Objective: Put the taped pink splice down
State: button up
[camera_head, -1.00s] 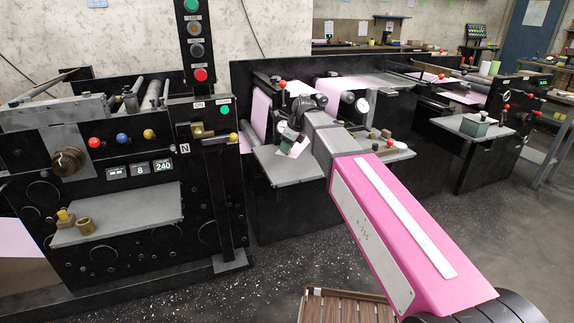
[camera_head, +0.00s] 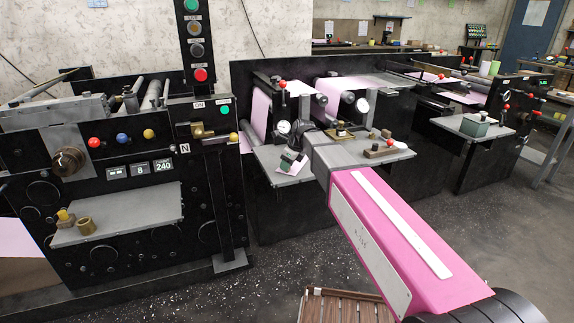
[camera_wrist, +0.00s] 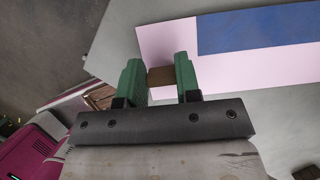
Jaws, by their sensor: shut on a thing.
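The taped pink splice is a flat pale pink sheet (camera_wrist: 165,40) with a wide blue tape band (camera_wrist: 260,28) in the wrist view. My gripper (camera_wrist: 159,76) has its green fingers closed on a small brown block (camera_wrist: 160,77) at the sheet's edge, which appears to belong to the splice. In the head view, my gripper (camera_head: 289,160) is over the front part of a grey table (camera_head: 262,160), with a bit of the splice (camera_head: 297,168) beneath its tips. I cannot tell whether the splice touches the table.
A pink roll (camera_head: 259,113) and a dial gauge (camera_head: 284,127) stand behind my gripper. Brown blocks (camera_head: 378,152) and a brass fixture (camera_head: 345,131) lie to the right on the grey surface. A black machine (camera_head: 120,200) with coloured knobs stands at left.

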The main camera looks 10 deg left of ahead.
jog(key=o, duration=0.9)
jog(key=v, duration=1.2)
jog(key=s+d+f+n+h, duration=0.1)
jog(key=s+d+f+n, duration=0.4)
jog(key=d+f+n, duration=0.2)
jog(key=s+d+f+n+h, duration=0.2)
jog(key=s+d+f+n, duration=0.4)
jog(key=d+f, duration=0.5)
jog(key=s+d+f+n+g+h, duration=0.1)
jog(key=s+d+f+n, duration=0.5)
jog(key=d+f, duration=0.4)
jog(key=d+n, duration=0.1)
jog(key=d, duration=0.4)
jog(key=shift+d+n, duration=0.2)
jog(key=shift+n, duration=0.2)
